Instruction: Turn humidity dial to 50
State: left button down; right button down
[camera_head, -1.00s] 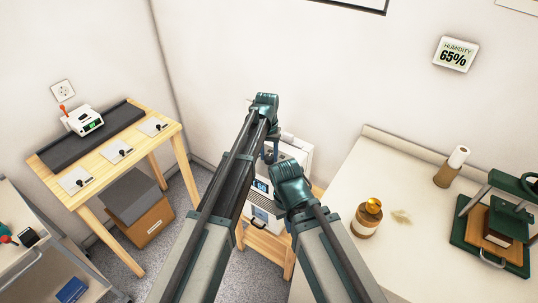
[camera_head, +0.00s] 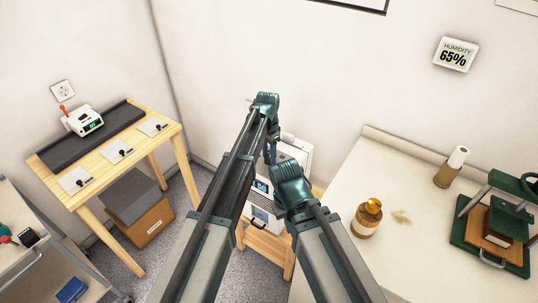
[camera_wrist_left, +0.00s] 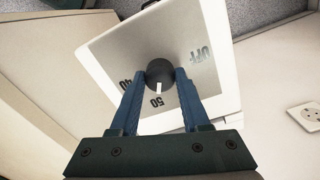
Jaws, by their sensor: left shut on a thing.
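A white dehumidifier-like box (camera_head: 300,152) stands behind my arms, largely hidden by them. Its small blue display (camera_head: 261,185) shows two digits, too small to read surely. In the left wrist view, the round black humidity dial (camera_wrist_left: 160,72) sits on the pale panel (camera_wrist_left: 112,52), with a white pointer mark. The mark points at the printed 50 (camera_wrist_left: 156,102); 40 (camera_wrist_left: 126,84) and OFF (camera_wrist_left: 201,55) are to either side. My left gripper (camera_wrist_left: 160,78) is shut on the dial, one blue finger on each side. In the head view, my left gripper (camera_head: 269,152) is partly hidden. My right gripper is hidden.
A wooden stand (camera_head: 262,245) is under the box. A pale table (camera_head: 340,215) at right holds an amber jar (camera_head: 367,218) and a green press (camera_head: 495,225). A wooden bench (camera_head: 105,165) stands at left.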

aim_at(268, 156)
dwell(0.3)
pick_arm(q)
jog(key=shift+c, duration=1.9)
grip_release()
jog(key=shift+r, duration=0.1)
notch_tip(268, 156, up, 14)
jog(key=p, duration=1.3)
jog(key=shift+w+f+p, duration=0.15)
jog(key=shift+f+p, duration=0.05)
jog(key=shift+p, duration=0.2)
jog(key=shift+a, duration=0.1)
jog(key=shift+a, duration=0.1)
